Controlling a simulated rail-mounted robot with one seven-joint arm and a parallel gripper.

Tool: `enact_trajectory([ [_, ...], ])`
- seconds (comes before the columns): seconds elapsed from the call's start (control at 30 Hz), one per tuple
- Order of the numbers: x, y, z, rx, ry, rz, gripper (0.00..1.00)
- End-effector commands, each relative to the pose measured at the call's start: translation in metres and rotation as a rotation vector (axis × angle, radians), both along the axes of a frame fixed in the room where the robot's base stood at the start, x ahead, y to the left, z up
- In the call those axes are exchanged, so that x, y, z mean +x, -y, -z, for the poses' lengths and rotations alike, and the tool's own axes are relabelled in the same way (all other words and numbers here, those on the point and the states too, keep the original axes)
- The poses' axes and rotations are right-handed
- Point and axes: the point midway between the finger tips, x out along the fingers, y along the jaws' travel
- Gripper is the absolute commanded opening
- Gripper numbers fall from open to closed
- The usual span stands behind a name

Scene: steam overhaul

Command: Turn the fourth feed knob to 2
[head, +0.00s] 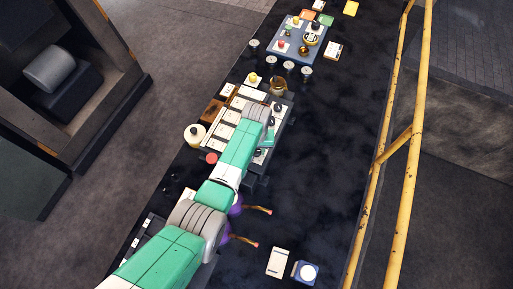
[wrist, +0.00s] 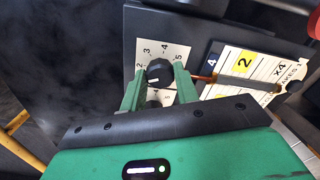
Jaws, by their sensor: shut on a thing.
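A black round feed knob (wrist: 159,70) stands on a white dial card (wrist: 172,54) with printed numbers, of which 2, 3, 4 and 5 can be made out. A small pale mark shows on the knob's lower left side. My gripper (wrist: 160,82) has its two green fingers on either side of this knob and is shut on it. The fingers hide part of the dial. In the head view my arm reaches over the row of panels on the dark bench, and the knob in the grip cannot be made out there.
A cream round pot (head: 195,134) stands left of the panels. A blue tray (head: 288,51) lies farther along. The bench's right side is mostly clear, beside a yellow railing (head: 412,130).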

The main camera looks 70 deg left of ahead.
Motion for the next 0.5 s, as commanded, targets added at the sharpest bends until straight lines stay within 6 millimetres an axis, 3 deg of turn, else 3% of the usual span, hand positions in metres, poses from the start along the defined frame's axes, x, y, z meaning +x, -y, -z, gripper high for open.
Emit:
enact_trajectory([
  [0.5, 0.0001, 0.0000, -0.0005, -0.001, 0.000, 0.296, 0.08],
])
